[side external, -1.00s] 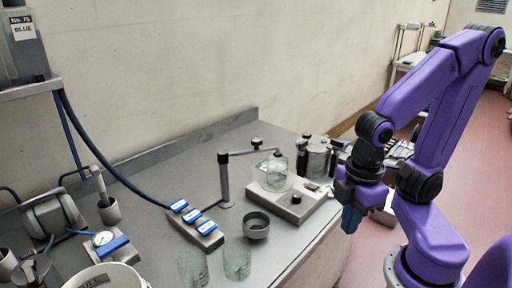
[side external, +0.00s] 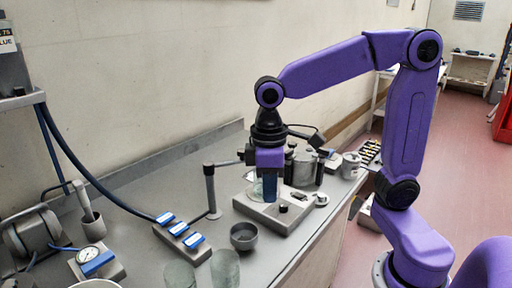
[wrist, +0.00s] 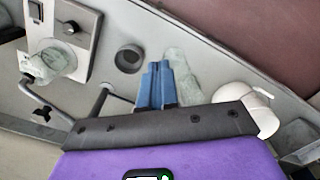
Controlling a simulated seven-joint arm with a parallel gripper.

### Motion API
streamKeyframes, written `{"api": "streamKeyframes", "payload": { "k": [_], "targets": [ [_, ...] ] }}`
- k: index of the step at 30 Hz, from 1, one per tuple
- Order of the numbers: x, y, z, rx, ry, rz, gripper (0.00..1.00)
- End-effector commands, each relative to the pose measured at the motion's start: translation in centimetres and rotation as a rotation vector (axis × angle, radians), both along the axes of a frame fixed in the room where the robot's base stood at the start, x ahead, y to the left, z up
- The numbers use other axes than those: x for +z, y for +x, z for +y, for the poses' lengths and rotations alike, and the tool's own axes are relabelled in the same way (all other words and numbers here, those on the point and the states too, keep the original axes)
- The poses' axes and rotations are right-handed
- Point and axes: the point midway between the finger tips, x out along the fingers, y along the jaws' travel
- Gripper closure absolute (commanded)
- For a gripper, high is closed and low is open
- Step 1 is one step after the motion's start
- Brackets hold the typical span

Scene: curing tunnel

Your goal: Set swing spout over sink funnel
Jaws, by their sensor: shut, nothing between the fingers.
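The swing spout (side external: 228,162) is a thin grey arm on an upright post (side external: 210,190); it points right, toward the hot plate, and its far end is hidden behind my gripper. In the wrist view the spout (wrist: 48,106) carries a black knob and its tip lies beside the glass vessel, away from the funnel. What appears to be the sink funnel is a dark grey round cup (side external: 243,237) on the bench in front of the post; it also shows in the wrist view (wrist: 130,58). My gripper (side external: 270,199) is shut and empty, blue fingers pointing down, in front of the glass vessel.
A hot plate (side external: 262,213) with a knob bears a glass vessel (side external: 256,190). Glass beakers (side external: 225,270) stand near the front edge. A blue-labelled block (side external: 182,238) lies left of the funnel. Metal canisters (side external: 305,168) stand behind the hot plate.

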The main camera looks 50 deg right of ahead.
Motion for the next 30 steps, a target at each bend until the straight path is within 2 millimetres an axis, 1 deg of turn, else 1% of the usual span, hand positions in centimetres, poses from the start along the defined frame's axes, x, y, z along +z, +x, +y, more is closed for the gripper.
{"api": "streamKeyframes", "payload": {
  "k": [1, 2, 3, 5, 6, 8, 9, 11, 12, 15, 17, 18, 20, 21, 23, 24, 27, 30],
  "targets": [
    [0.6, 2.2, 0.1, -0.062, -0.004, 0.007, 1.0],
    [1.0, 3.4, 0.0, -0.097, -0.006, 0.011, 1.0],
    [1.4, 5.0, -0.2, -0.144, -0.009, 0.017, 1.0],
    [2.1, 7.3, -0.6, -0.212, -0.013, 0.026, 1.0],
    [2.5, 8.9, -1.1, -0.259, -0.015, 0.033, 1.0],
    [3.1, 11.1, -1.9, -0.328, -0.019, 0.043, 1.0],
    [3.4, 12.6, -2.5, -0.374, -0.021, 0.049, 1.0],
    [3.9, 14.7, -3.6, -0.444, -0.023, 0.058, 1.0],
    [4.2, 16.0, -4.5, -0.488, -0.024, 0.066, 1.0],
    [4.8, 19.1, -6.9, -0.602, -0.027, 0.083, 1.0],
    [5.0, 20.7, -8.7, -0.67, -0.027, 0.093, 1.0],
    [5.2, 21.7, -9.9, -0.715, -0.028, 0.101, 1.0],
    [5.4, 23.0, -11.8, -0.783, -0.03, 0.112, 1.0],
    [5.5, 23.8, -13.2, -0.827, -0.029, 0.12, 1.0],
    [5.6, 24.8, -15.3, -0.895, -0.03, 0.13, 1.0],
    [5.6, 25.3, -16.7, -0.939, -0.029, 0.137, 1.0],
    [5.6, 26.2, -20.1, -1.037, -0.028, 0.153, 1.0],
    [5.5, 26.4, -22.7, -1.115, -0.027, 0.166, 1.0]
  ]
}}
